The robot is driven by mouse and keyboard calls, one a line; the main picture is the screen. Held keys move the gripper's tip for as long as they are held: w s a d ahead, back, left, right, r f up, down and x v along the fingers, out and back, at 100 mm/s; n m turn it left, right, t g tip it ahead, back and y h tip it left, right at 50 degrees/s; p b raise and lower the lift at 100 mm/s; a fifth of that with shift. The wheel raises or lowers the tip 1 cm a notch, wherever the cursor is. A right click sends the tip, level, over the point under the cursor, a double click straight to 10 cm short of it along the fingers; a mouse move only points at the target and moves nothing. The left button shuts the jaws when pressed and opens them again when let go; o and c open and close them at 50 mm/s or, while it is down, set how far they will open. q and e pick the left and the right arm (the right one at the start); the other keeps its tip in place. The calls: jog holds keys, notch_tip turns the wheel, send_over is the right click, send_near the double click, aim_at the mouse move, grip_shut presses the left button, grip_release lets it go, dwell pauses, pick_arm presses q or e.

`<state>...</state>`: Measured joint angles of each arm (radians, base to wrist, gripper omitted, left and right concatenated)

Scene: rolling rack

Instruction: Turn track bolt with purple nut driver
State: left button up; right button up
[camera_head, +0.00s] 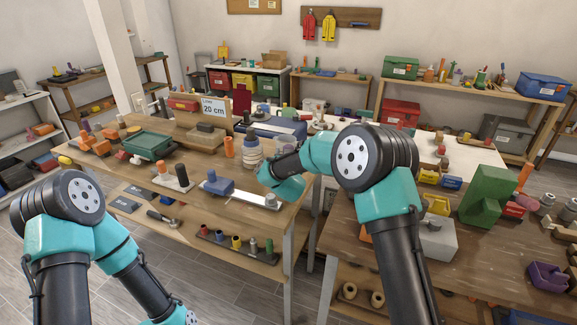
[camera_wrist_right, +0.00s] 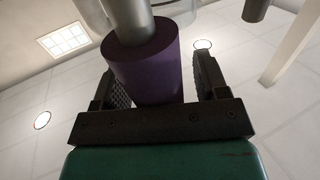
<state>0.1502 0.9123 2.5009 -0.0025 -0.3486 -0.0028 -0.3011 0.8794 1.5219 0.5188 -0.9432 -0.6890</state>
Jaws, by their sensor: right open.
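The purple nut driver handle (camera_wrist_right: 148,70) stands between the two fingers of my right gripper (camera_wrist_right: 162,80) in the right wrist view. The jaws are open, with a visible gap at the right finger; contact at the left finger is unclear. A grey metal shaft (camera_wrist_right: 132,22) runs from the handle to the top edge. In the head view my right wrist is over the wooden bench (camera_head: 205,165), and its jaws cannot be made out. A pale metal track (camera_head: 252,199) with a blue block (camera_head: 218,184) lies near the bench's front edge. My left gripper is outside the frame.
Below the bench, a rack of coloured-handled tools (camera_head: 236,243) stands on the lower shelf. A green bin (camera_head: 148,146), an orange cylinder (camera_head: 229,147) and a white stacked cylinder (camera_head: 252,155) stand on the bench. On the right bench are a green block (camera_head: 486,197) and a purple tray (camera_head: 548,277).

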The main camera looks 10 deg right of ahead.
grip_shut()
dwell(0.8)
jog(key=shift+r, duration=0.1)
jog(key=s+a+r, duration=0.1)
jog(key=s+r, duration=0.1)
jog(key=s, duration=0.6)
jog(key=s+a+r, duration=0.1)
jog(key=s+r, duration=0.2)
jog(key=s, duration=0.5)
jog(key=shift+w, duration=0.1)
